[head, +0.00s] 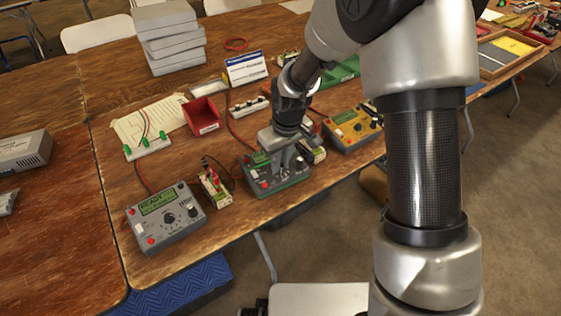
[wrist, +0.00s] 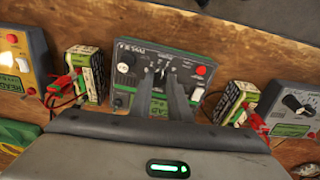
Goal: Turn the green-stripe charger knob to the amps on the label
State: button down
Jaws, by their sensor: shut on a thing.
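The green-stripe charger (head: 272,184) is a grey box with a green band, in the middle of the table in the head view. It also shows upside down in the wrist view (wrist: 190,56), with a green edge, a black dial, a red button and a partly covered green screen. My gripper (head: 288,158) is over this charger, pointing down. In the wrist view my gripper (wrist: 163,76) has both fingertips close together at the panel's middle, shut on the charger's knob. The fingers hide most of that knob, so its setting cannot be read.
A grey charger (head: 166,217) stands at left and a yellow one (head: 353,128) at right. Battery packs (head: 215,188) stand beside the middle charger. A red bin (head: 202,116) and a blue-and-white label card (head: 246,68) stand behind. The table's front edge is close.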

aim_at(286, 179)
jog(key=shift+m, duration=0.6)
jog(key=c, duration=1.7)
grip_release()
jog(key=shift+o, duration=0.2)
notch_tip(286, 179, up, 17)
jog(key=s+d+p, duration=0.1)
jog(key=s+p, duration=0.1)
jog(key=p, duration=0.1)
jog(key=shift+s+d, duration=0.3)
jog(key=shift+r, duration=0.1)
